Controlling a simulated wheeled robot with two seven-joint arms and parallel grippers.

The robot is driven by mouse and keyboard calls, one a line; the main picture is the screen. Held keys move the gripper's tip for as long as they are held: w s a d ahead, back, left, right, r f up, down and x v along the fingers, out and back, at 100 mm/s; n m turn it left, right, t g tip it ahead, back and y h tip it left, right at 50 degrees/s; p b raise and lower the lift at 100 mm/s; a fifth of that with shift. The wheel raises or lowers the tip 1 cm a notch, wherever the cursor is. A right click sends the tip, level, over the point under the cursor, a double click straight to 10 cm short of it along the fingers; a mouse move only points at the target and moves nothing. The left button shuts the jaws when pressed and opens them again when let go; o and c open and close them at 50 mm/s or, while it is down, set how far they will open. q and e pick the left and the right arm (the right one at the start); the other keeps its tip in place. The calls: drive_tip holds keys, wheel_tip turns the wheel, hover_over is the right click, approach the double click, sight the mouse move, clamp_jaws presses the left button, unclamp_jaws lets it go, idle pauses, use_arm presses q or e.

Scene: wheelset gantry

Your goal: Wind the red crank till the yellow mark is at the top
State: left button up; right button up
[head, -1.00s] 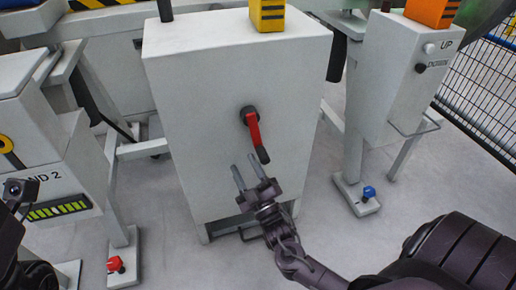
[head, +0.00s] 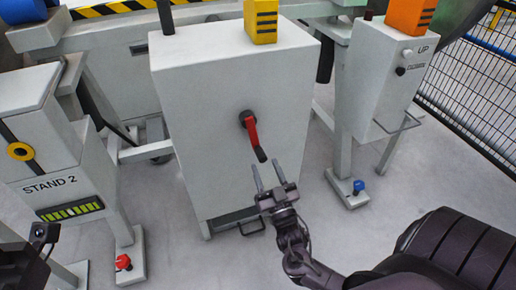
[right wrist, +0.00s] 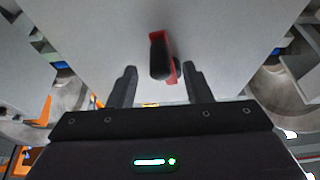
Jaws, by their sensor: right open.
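The red crank (head: 251,135) is on the front face of a grey cabinet (head: 195,130). Its arm hangs down, slightly to the right, and ends in a black handle (head: 260,155). My right gripper (head: 266,166) is open and empty just below the handle, fingers pointing up at it. In the right wrist view the black handle (right wrist: 158,58) shows near the fingertips, between their lines, in front of the red crank arm (right wrist: 168,40). I see no gap closed on it. I cannot make out a yellow mark on the crank. My left gripper's fingers are out of view.
A yellow block (head: 261,20) sits on the cabinet top. Stand 2 (head: 55,185) with a yellow ring (head: 20,151) stands at left. A grey post box (head: 385,85) with an UP button stands at right, near a mesh fence (head: 470,95). Floor in front is clear.

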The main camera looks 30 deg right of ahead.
sight(257, 146)
drive_tip(key=b+x, duration=0.1)
drive_tip(key=x, duration=0.6)
drive_tip(key=shift+c, duration=0.5)
clamp_jaws()
